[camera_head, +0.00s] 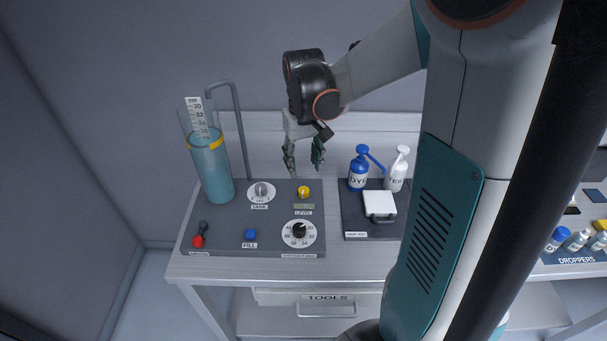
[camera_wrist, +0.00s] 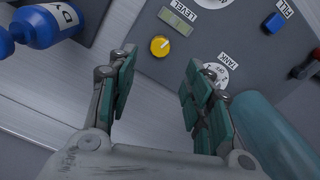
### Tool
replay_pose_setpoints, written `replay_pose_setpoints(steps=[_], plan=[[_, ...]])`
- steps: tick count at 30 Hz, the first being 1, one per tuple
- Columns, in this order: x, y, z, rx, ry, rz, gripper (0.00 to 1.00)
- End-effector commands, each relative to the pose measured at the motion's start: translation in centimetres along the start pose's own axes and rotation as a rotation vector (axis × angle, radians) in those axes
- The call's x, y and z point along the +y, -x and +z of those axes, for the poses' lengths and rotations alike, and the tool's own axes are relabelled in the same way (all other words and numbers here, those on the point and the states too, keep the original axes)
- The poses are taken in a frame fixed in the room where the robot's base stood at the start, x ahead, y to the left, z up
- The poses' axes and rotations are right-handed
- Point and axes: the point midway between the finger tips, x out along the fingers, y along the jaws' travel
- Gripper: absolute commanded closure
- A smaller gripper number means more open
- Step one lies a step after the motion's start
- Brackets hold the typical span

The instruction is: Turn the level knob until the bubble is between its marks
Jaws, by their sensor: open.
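The yellow level knob (camera_head: 303,192) sits on the grey panel, just above its LEVEL label. It also shows in the wrist view (camera_wrist: 160,46), ahead of my fingers and a little left of the middle of the gap. The bubble level window (camera_head: 304,206) is a small greenish strip beside the knob; it shows in the wrist view (camera_wrist: 177,20) too. The bubble and its marks are too small to make out. My gripper (camera_head: 304,168) is open and empty, apart from the knob and above the back of the panel (camera_head: 221,238).
On the panel are the TANK knob (camera_head: 261,193), blue FILL button (camera_head: 250,235), white dial (camera_head: 299,234) and red-ended lever (camera_head: 199,239). A tall blue-filled cylinder (camera_head: 213,170) and a bent pipe (camera_head: 240,130) stand left. Blue (camera_head: 358,174) and white (camera_head: 398,170) bottles stand right.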

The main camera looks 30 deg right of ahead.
Motion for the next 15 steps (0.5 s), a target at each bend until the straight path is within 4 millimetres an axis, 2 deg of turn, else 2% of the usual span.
replay_pose_setpoints(steps=[6, 15], plan=[[0.0, 2.2, 0.0, 0.000, 0.000, 0.000, 0.54], [0.0, 2.7, 0.0, 0.000, 0.000, 0.000, 0.54]])
